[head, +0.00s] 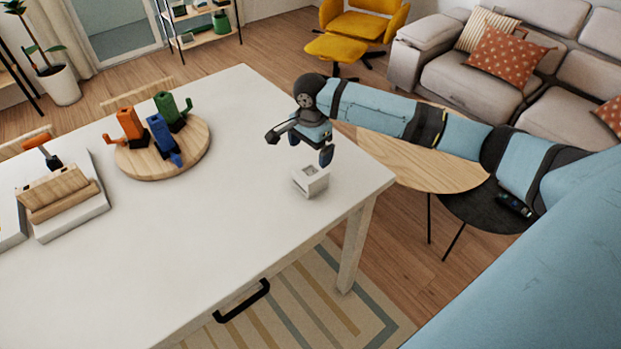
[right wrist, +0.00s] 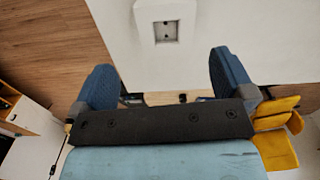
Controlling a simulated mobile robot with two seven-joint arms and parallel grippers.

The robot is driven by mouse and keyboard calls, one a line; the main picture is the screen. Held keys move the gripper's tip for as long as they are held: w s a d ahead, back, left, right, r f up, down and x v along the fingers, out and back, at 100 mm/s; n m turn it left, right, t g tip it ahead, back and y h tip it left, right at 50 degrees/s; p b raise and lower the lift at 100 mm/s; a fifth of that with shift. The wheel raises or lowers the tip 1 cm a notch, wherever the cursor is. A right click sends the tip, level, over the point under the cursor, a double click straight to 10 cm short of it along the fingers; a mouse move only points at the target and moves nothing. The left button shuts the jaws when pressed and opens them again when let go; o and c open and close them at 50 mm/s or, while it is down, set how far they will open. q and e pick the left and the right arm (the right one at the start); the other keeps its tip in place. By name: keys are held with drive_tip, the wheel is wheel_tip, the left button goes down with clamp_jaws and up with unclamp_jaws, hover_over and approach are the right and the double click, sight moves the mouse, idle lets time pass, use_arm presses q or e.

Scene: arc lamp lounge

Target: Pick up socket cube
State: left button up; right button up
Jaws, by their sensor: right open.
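The socket cube (head: 311,180) is a small white block with a square recess in its top. It sits on the white table near the right edge in the head view. In the right wrist view the socket cube (right wrist: 165,28) shows at the top centre, ahead of the fingers, with its grey recess facing the camera. My right gripper (head: 299,147) is above the cube and apart from it. Its two dark blue fingers (right wrist: 162,80) are spread with nothing between them. My left gripper is in neither view.
A round wooden board (head: 195,150) on the white table (head: 215,225) holds orange, blue and green clamp-like pieces. A wooden block (head: 60,195) lies on a white base at the left. The table around the cube is clear. A round wooden side table (head: 390,160) stands beyond the right edge.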

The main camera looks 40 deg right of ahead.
sight(310, 175)
drive_tip(key=shift+m, duration=0.6)
drive_tip(key=f, duration=0.2)
drive_tip(key=d+f, duration=0.1)
drive_tip(key=f, duration=0.2)
drive_tip(key=w+f, duration=0.1)
drive_tip(key=f, duration=0.1)
drive_tip(key=shift+d+f+p, duration=0.2)
drive_tip(key=shift+d+p, duration=0.05)
drive_tip(key=shift+p, duration=0.1)
drive_tip(key=shift+a+f+p, duration=0.2)
drive_tip(key=shift+f+p, duration=0.05)
drive_tip(key=shift+f, duration=1.1)
drive_tip(key=shift+a+f+p, duration=0.2)
drive_tip(key=shift+f+p, duration=0.05)
drive_tip(key=shift+f, duration=1.1)
drive_tip(key=c, duration=1)
drive_tip(key=shift+r, duration=0.15)
drive_tip(key=shift+c, duration=0.2)
